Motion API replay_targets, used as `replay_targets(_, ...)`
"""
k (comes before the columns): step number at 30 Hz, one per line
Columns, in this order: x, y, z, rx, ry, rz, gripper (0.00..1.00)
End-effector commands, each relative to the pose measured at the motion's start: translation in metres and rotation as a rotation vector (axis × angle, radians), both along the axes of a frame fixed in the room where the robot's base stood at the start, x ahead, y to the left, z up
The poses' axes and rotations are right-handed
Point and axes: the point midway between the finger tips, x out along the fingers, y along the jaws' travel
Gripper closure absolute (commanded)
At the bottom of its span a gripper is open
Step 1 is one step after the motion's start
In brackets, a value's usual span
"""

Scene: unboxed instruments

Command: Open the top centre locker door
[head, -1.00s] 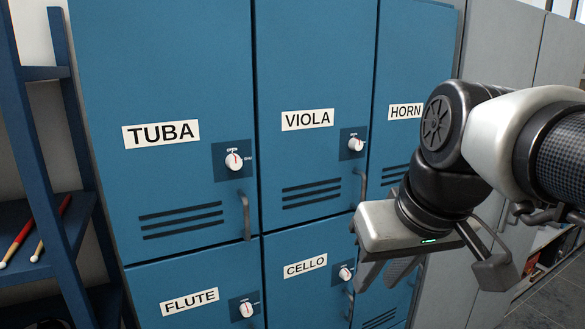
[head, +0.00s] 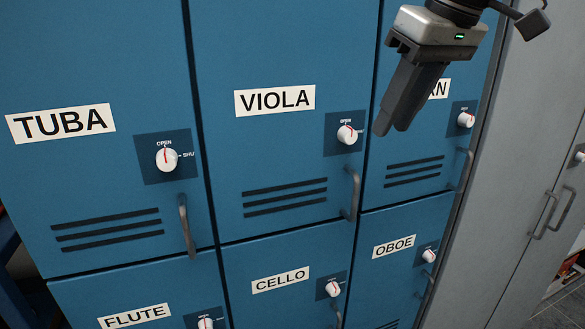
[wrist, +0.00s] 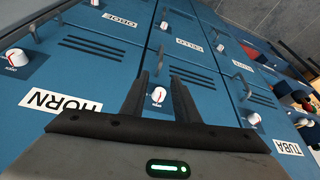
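The top centre locker door (head: 270,60) is blue, labelled VIOLA (head: 275,100), and closed. Its white knob (head: 347,134) has a red mark that seems to point towards OPEN. Its grey handle (head: 352,194) stands below the knob, at the door's right edge. My gripper (head: 391,130) points downward in front of the seam between VIOLA and HORN, right of the knob. In the head view its fingers overlap. In the wrist view my gripper (wrist: 158,76) has its fingers apart and empty, with the VIOLA knob (wrist: 158,95) seen between them. Its body hides the VIOLA label there.
The TUBA door (head: 90,60) is at left and the HORN door (head: 420,145) at right, its label partly covered. FLUTE (head: 135,316), CELLO (head: 280,280) and OBOE (head: 394,246) doors are below. All look closed. A grey cabinet (head: 510,150) stands at right.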

Motion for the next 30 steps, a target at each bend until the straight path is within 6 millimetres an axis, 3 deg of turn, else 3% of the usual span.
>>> replay_targets(5, 0.006, 0.004, -0.020, 0.001, 0.004, 0.002, 0.72)
replay_targets(21, 0.044, 0.026, -0.126, 0.000, 0.004, 0.001, 0.72)
replay_targets(30, 0.056, 0.033, -0.157, 0.000, 0.001, 0.000, 0.72)
